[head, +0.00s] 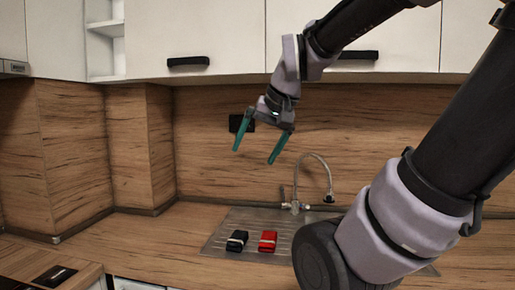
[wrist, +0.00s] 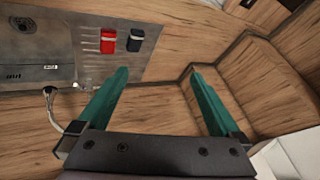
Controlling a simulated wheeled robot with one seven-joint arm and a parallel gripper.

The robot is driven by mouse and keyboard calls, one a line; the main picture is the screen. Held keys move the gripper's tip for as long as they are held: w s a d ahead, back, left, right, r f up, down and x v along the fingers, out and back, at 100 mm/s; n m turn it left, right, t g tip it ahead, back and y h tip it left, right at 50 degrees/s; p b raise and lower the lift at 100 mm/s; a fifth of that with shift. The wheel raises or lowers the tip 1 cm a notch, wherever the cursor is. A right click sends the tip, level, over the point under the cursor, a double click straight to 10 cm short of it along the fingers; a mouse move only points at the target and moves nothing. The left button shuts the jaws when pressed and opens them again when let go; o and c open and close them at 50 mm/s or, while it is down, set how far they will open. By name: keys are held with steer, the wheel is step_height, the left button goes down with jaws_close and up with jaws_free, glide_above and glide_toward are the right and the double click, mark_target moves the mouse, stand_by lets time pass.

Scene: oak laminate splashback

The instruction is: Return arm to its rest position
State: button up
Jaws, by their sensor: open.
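My gripper (head: 256,148) hangs from my raised arm in front of the wooden splashback, above the counter and sink area. Its two teal fingers are spread apart with nothing between them. In the wrist view the open fingers of my gripper (wrist: 158,98) frame bare wood. My arm's nearer links fill the right side of the head view and hide part of the sink and counter.
A black item (head: 237,241) and a red item (head: 268,241) lie on the metal drainboard (head: 225,224). A curved faucet (head: 318,160) stands behind it. White upper cabinets (head: 215,35) with black handles hang close above my gripper. The counter's left part (head: 150,232) is clear.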

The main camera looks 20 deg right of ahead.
steer(key=shift+s+a+r+t, duration=0.1)
steer(key=shift+s+a+t, duration=0.05)
steer(key=shift+s, duration=0.4)
steer(key=shift+s+a+r+t, duration=0.1)
steer(key=shift+s+a+t, duration=0.05)
steer(key=shift+s, duration=0.35)
stand_by(0.5)
